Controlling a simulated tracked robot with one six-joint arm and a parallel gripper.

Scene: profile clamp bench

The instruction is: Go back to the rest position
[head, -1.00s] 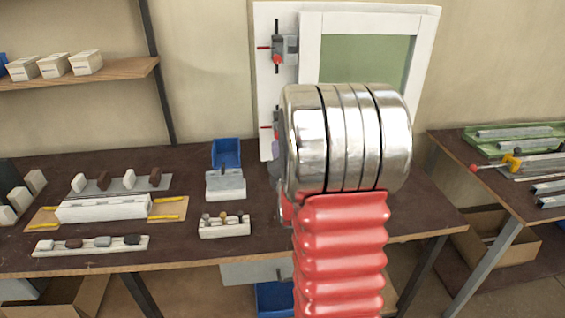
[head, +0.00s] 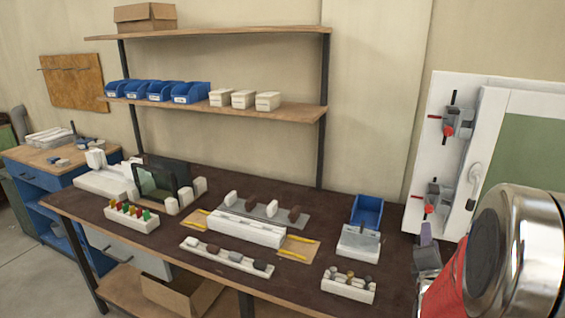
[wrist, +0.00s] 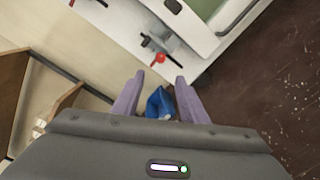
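My gripper (wrist: 159,76) shows two purple fingers spread apart in the wrist view, with nothing held between them. In the head view my gripper (head: 427,236) is at the lower right, partly hidden by my own arm, in front of the white panel. The blue bin (wrist: 158,103) shows through the gap between the fingers, apart from them. In the head view the blue bin (head: 367,211) stands at the back of the dark bench (head: 310,265), left of my gripper.
A white panel (head: 443,110) with red-handled clamps (head: 450,130) stands close to my arm. The bench holds a white fixture block (head: 246,229), a rack of small parts (head: 348,286) and a block strip (head: 226,258). Shelves (head: 230,108) are above.

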